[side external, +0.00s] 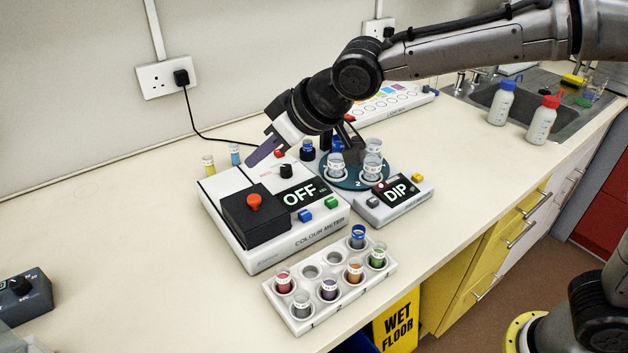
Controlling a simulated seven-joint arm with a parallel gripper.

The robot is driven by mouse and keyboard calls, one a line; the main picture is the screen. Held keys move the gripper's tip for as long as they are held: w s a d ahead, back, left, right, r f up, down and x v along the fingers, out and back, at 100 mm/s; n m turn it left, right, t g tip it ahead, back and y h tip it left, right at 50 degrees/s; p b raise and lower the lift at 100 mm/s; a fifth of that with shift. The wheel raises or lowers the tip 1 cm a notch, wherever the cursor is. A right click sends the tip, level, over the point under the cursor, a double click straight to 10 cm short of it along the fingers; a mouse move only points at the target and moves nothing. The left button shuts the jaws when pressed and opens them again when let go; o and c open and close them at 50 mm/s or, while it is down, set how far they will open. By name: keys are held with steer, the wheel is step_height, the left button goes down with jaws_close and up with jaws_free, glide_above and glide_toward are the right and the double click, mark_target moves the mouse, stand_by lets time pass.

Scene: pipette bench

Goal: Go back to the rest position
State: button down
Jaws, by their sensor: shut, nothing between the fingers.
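My gripper (264,151) is shut and empty. Its purple-grey fingers hang over the back part of the white colour meter (305,243), pointing down and to the left. The meter's screen reads OFF, and a red button (254,202) tops its black block. I cannot tell whether the fingertips touch the meter or are just above it. My arm reaches in from the upper right.
A vial rack (365,289) with several coloured vials stands in front of the meter. A round turntable (347,182) with cups and a DIP display (396,190) sit to its right. Two bottles (543,117) stand by the sink. The counter's left side is mostly clear.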

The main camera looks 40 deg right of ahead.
steer(key=s+d+r+m+t+h, duration=0.1)
steer(key=s+d+r+m+t, duration=0.1)
steer(key=d+r, duration=0.75)
steer(key=s+d+m+h, duration=0.1)
steer(key=s+d+m, duration=0.1)
steer(key=s+d, duration=0.6)
steer(key=s+d+f+g, duration=0.1)
steer(key=s+d+f, duration=0.2)
steer(key=s, duration=0.3)
steer(key=s+d+f+m+g+h, duration=0.1)
steer(key=s+d+f, duration=0.2)
steer(key=s+f, duration=0.3)
steer(key=s+d+f+g+h, duration=0.1)
steer(key=s+d+f+g, duration=0.1)
steer(key=s, duration=0.6)
step_height(320, 180, down, 2)
steer(key=shift+d+f, duration=0.25)
steer(key=shift+d, duration=0.55)
